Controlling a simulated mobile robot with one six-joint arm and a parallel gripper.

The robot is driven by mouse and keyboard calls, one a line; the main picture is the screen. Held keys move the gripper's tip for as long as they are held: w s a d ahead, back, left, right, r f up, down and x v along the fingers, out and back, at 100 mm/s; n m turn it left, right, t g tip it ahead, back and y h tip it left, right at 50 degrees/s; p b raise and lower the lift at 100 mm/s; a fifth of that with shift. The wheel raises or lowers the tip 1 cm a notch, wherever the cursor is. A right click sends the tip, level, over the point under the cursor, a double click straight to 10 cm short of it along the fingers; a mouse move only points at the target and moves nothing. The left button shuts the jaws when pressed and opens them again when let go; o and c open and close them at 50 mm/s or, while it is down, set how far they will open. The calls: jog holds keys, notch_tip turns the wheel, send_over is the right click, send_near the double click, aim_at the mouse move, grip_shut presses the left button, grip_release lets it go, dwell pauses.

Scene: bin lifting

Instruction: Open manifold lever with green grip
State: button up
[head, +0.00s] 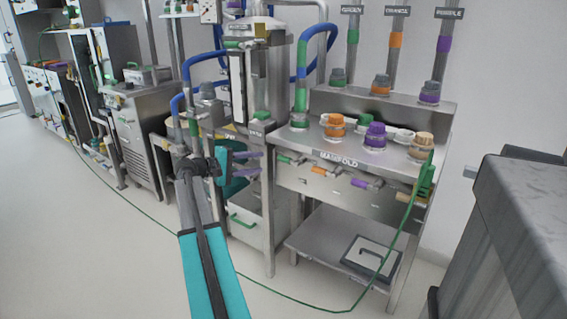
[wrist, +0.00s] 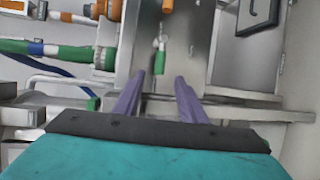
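The lever with the green grip (head: 289,160) sits at the left end of the row on the front of the steel manifold (head: 345,187). In the wrist view the green grip (wrist: 159,62) lies just beyond and between the fingertips. My gripper (head: 260,162) is to the left of this lever in the head view, with its purple fingers pointing at it. In the wrist view my gripper (wrist: 159,77) is open, with nothing visible between the fingers. I cannot tell the exact gap to the grip.
Levers with orange (head: 323,171), purple (head: 364,183) and tan (head: 405,197) grips follow to the right. A green hose (head: 301,85) rises at the manifold's left. A green spray handle (head: 426,178) hangs at its right end. A grey counter (head: 510,240) stands at the right.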

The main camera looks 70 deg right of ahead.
aim_at(282, 160)
jog(key=b+x, duration=0.2)
jog(key=x, duration=1.1)
jog(key=shift+d, duration=0.1)
